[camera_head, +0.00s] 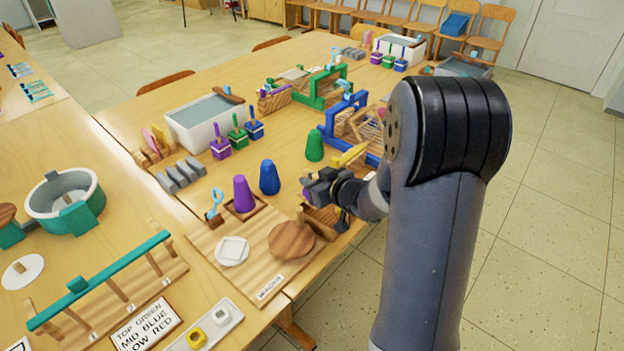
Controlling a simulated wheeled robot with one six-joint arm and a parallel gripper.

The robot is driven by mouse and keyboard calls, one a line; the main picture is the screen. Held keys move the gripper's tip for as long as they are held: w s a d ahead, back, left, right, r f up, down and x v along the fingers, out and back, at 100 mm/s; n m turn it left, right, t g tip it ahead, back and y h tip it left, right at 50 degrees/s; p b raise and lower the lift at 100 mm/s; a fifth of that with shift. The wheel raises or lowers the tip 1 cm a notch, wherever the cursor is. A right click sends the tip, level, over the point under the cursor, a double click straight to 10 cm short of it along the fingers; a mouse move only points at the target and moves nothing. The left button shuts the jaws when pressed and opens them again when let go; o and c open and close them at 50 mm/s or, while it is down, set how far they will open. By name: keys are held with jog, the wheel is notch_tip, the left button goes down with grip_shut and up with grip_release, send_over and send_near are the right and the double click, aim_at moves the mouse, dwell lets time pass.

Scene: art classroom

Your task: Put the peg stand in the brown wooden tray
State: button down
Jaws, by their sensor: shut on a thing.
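My gripper (318,188) is low over the near right part of the table, its fingers pointing left. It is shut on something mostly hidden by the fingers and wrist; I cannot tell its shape. A round brown wooden piece with an upright peg (291,241) lies on the light board (213,236), just below and left of the fingers; I cannot tell whether it is the peg stand. A brown wooden tray-like piece (322,215) shows partly beneath my gripper. Small purple (220,149), green (238,136) and blue (254,130) blocks with pegs stand farther back.
Purple (243,194), blue (269,178) and green (314,146) cones stand close by. A blue frame (330,138) is behind my gripper. A white bin (200,124) stands at the back left. Bare tabletop (280,130) lies between the bin and frames.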

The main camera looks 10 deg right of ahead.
jog(key=shift+f, duration=0.15)
jog(key=shift+f+b, duration=0.65)
jog(key=shift+f, duration=0.1)
jog(key=shift+f, duration=0.1)
dwell(1.2)
jog(key=shift+f+b, duration=0.85)
jog(key=shift+f, duration=0.25)
jog(key=shift+f+b, duration=0.55)
jog(key=shift+f, duration=0.35)
dwell(1.2)
jog(key=c, duration=1.3)
grip_release()
jog(key=shift+o, duration=0.2)
jog(key=shift+s, duration=0.1)
jog(key=p+v, duration=0.1)
jog(key=v, duration=0.9)
jog(key=shift+s+r+p, duration=0.15)
jog(key=shift+s+p, duration=0.15)
jog(key=shift+p, duration=0.1)
